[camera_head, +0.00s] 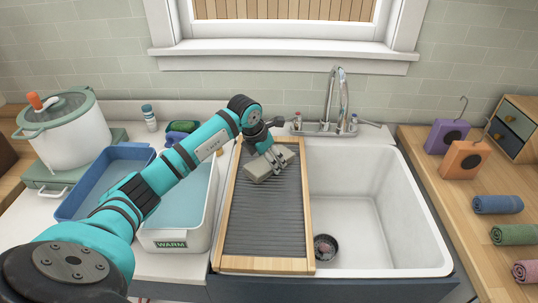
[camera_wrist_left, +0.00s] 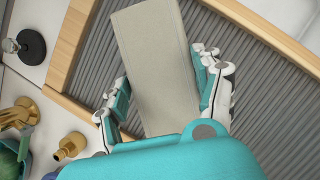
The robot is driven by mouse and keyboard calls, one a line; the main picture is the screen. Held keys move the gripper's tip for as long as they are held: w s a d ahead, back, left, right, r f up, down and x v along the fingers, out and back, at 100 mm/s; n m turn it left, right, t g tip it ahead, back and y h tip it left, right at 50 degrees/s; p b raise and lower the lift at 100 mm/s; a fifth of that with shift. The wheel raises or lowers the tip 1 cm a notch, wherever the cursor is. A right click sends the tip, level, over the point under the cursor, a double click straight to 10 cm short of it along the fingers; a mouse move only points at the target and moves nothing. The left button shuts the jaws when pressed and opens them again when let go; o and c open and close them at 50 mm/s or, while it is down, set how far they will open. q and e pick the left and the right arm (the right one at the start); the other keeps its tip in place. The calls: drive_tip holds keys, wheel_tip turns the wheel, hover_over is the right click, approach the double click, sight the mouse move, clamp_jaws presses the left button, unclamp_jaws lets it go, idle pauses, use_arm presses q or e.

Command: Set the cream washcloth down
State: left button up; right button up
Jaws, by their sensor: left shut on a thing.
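The cream washcloth (camera_head: 261,169) looks like a folded, greyish-beige block in the head view. In the left wrist view the cloth (camera_wrist_left: 155,50) lies between the two fingers (camera_wrist_left: 166,85), above the grey ribs. I cannot tell whether its underside touches the board. My right gripper is not in view.
The white sink (camera_head: 375,210) is right of the board, with a faucet (camera_head: 341,100) behind. A tub marked WARM (camera_head: 172,238) and a blue basin (camera_head: 75,205) stand left. Rolled towels (camera_head: 498,204) line the right counter. The board's lower part is clear.

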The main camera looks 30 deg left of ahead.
use_arm(q)
drive_tip(key=o, duration=1.3)
drive_tip(key=shift+f, duration=0.1)
drive_tip(key=shift+c, duration=0.2)
drive_tip(key=shift+r, duration=0.4)
drive_tip(key=d+b+v, duration=0.1)
drive_tip(key=b+v, duration=0.1)
drive_tip(key=v, duration=0.9)
drive_tip(key=shift+s+a+r, duration=0.2)
drive_tip(key=shift+a, duration=0.3)
